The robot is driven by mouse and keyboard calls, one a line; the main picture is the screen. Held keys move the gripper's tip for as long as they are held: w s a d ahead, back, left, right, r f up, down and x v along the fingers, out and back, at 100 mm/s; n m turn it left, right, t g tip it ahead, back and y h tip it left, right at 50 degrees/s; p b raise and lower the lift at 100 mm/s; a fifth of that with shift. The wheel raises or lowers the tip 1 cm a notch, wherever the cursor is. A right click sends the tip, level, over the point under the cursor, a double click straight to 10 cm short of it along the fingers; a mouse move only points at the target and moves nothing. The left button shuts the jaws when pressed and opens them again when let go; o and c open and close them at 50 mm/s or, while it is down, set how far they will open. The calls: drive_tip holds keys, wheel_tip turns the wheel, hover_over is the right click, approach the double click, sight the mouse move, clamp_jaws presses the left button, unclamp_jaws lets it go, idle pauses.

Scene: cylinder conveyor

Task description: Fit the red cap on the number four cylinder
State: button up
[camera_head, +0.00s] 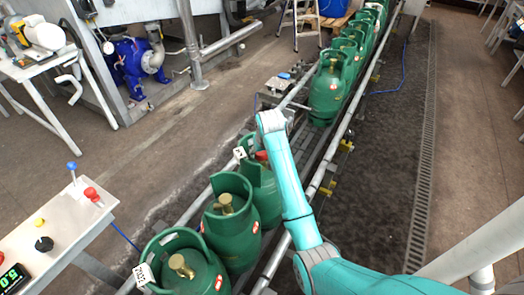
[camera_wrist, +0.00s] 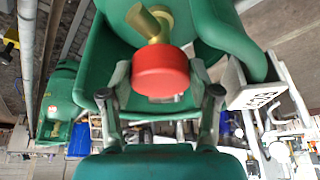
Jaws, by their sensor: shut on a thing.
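My gripper (camera_wrist: 161,84) is shut on the red cap (camera_wrist: 160,70), with one finger on each side of it in the wrist view. The cap is right at the brass valve (camera_wrist: 153,24) of a green cylinder (camera_wrist: 100,48), inside its collar. I cannot tell whether the cap is seated on the valve or only against it. In the head view the red cap (camera_head: 261,156) shows at the top of the third cylinder (camera_head: 263,187) from the front, beside my arm. My fingers and the valve are mostly hidden there. No number four is readable on it.
More green cylinders stand on the conveyor: two in front (camera_head: 232,232) (camera_head: 190,272) and several behind (camera_head: 328,92). A white tag (camera_wrist: 255,93) hangs beside the collar. A control table (camera_head: 60,235) with buttons stands at the left. Floor right of the conveyor is clear.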

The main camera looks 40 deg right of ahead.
drive_tip(key=shift+f, duration=0.45)
drive_tip(key=o, duration=1)
drive_tip(key=v, duration=1.2)
